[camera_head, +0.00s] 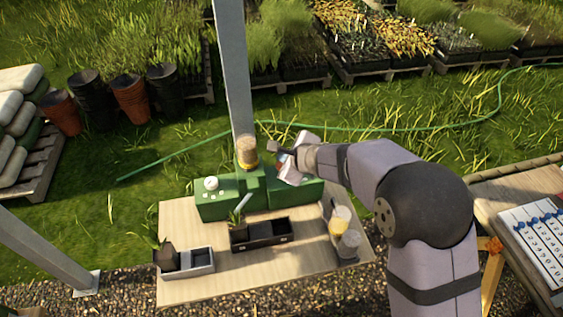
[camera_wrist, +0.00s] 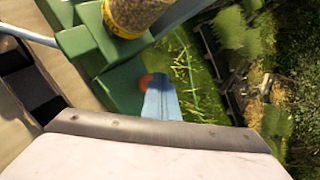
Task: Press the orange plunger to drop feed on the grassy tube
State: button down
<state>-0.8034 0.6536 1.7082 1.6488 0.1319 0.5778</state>
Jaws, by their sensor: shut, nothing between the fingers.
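A green dispenser (camera_head: 215,203) stands on the wooden table, with a feed-filled clear hopper (camera_head: 247,148) on top. In the wrist view the dispenser (camera_wrist: 122,88) and hopper (camera_wrist: 135,12) are at the upper left. The orange plunger (camera_wrist: 145,80) shows partly beside the dispenser, right by my fingertips; I cannot tell whether they touch. My gripper (camera_wrist: 160,82) is shut and empty. In the head view my gripper (camera_head: 285,162) is at the dispenser's right side. A dark tray (camera_head: 262,242) sits in front, below a pale slanted spout. I cannot clearly make out grass in it.
A grey tray (camera_head: 203,262) with a dark pot and green leaves stands at the table's front left. Cups, one yellowish (camera_head: 340,220), stand at the right edge. A metal post (camera_head: 233,70) rises behind the dispenser.

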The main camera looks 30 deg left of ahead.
jog(key=shift+r, duration=0.1)
jog(key=shift+r+p, duration=2.35)
jog(key=shift+r, duration=0.1)
dwell(1.0)
notch_tip(320, 180, up, 4)
jog(key=p, duration=0.3)
jog(key=shift+f, duration=0.1)
jog(key=shift+f, duration=0.15)
notch_tip(320, 180, down, 8)
jog(key=b, duration=0.8)
jog(key=shift+f+b, duration=0.25)
jog(key=shift+b, duration=0.05)
jog(key=shift+f, duration=0.15)
dwell(1.7)
jog(key=shift+f+b, duration=0.3)
jog(key=shift+b, duration=0.15)
